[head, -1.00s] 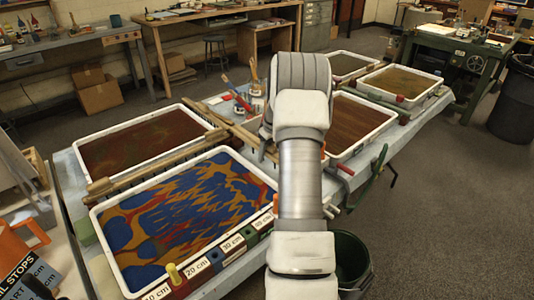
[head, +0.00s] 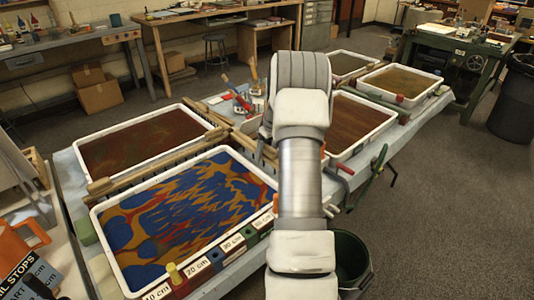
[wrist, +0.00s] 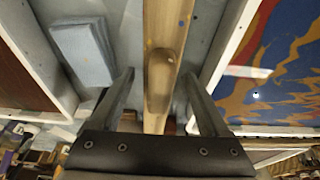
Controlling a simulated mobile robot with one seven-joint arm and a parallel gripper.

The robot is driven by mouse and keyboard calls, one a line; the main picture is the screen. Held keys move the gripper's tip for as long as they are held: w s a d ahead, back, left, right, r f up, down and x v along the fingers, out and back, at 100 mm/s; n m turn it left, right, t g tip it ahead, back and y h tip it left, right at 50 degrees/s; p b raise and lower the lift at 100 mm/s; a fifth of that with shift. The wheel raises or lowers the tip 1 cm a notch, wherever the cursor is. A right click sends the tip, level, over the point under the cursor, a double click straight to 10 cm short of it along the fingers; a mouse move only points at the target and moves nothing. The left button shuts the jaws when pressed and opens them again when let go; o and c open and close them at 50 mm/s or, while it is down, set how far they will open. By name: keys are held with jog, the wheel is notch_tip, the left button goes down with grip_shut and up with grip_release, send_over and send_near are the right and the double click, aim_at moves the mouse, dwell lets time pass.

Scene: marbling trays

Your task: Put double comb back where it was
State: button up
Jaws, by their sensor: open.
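The double comb (head: 160,169), a long wooden bar with a row of dark teeth, lies in the gap between the brown tray (head: 73,147) and the blue-and-orange marbled tray (head: 100,252). In the wrist view, a wooden bar with a rounded raised grip (wrist: 163,78) runs between the two fingers of my gripper (wrist: 158,75). The fingers are apart, one on each side of the bar, with visible gaps. In the head view my arm hides most of the gripper and the bar's near-right end. The teeth do not show in the wrist view.
A pale blue folded stack (wrist: 82,54) lies left of the bar in the wrist view. Tray walls flank the gap closely. More trays stand beyond my arm, including a brown one (head: 393,113). A dark bucket (head: 350,262) stands on the floor.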

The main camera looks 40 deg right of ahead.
jog(key=p+v, duration=0.1)
jog(key=v, duration=1.1)
jog(key=shift+r, duration=0.1)
